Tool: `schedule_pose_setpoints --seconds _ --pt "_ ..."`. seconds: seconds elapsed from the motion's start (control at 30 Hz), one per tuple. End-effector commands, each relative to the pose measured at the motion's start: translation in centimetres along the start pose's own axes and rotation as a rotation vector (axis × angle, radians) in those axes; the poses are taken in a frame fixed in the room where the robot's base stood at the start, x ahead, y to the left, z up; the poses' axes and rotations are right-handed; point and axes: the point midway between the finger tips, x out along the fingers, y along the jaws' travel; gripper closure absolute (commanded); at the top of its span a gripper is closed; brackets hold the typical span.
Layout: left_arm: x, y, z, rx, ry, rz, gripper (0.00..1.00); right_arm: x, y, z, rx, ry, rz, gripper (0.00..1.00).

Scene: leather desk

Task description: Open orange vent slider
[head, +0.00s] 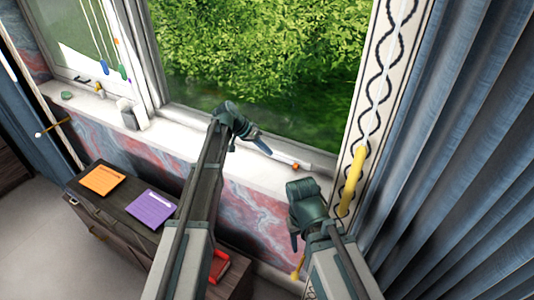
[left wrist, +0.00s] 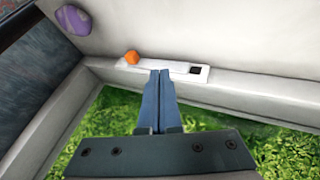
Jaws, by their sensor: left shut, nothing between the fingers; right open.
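The orange vent slider (left wrist: 132,58) is a small orange knob at the left end of a white vent plate (left wrist: 178,69) in the left wrist view. A dark slot (left wrist: 195,70) shows at the plate's right end. In the head view the orange slider (head: 296,166) sits near the right end of the window's lower frame. My left gripper (left wrist: 158,74) is shut and empty, its tips over the plate's edge, right of the knob. I cannot tell whether they touch the plate. In the head view my left gripper (head: 264,149) points toward the slider. My right gripper (head: 294,240) is open, lower right.
A blue curtain (head: 440,150) hangs at the right, beside a yellow tie (head: 352,180). A dark cabinet (head: 120,215) with an orange notepad (head: 102,180) and a purple notepad (head: 150,208) stands at left. A purple rounded thing (left wrist: 73,20) lies beyond the vent in the left wrist view.

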Motion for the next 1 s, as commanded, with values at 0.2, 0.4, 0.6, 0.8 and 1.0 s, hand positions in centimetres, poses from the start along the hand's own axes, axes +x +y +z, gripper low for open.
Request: schedule_pose_setpoints --seconds 0.2,0.4,0.6,0.8,1.0 --pt "4.7 -0.3 0.3 0.001 -0.001 0.001 1.00 4.0 -0.4 -0.2 0.000 0.000 0.000 0.50" --pt "7.4 0.2 0.1 0.001 0.000 0.000 1.00 5.8 -0.6 -0.3 0.000 0.000 0.000 0.50" --pt "8.1 2.7 0.1 0.000 0.000 0.000 1.00 5.3 -0.5 -0.3 0.000 0.000 0.000 0.50" --pt "8.6 3.5 0.0 -0.001 0.001 -0.001 1.00 5.3 -0.5 -0.3 0.000 0.000 0.000 0.50" --pt "8.6 3.5 0.0 -0.001 0.001 -0.001 1.00 5.3 -0.5 -0.3 0.000 0.000 0.000 0.50"
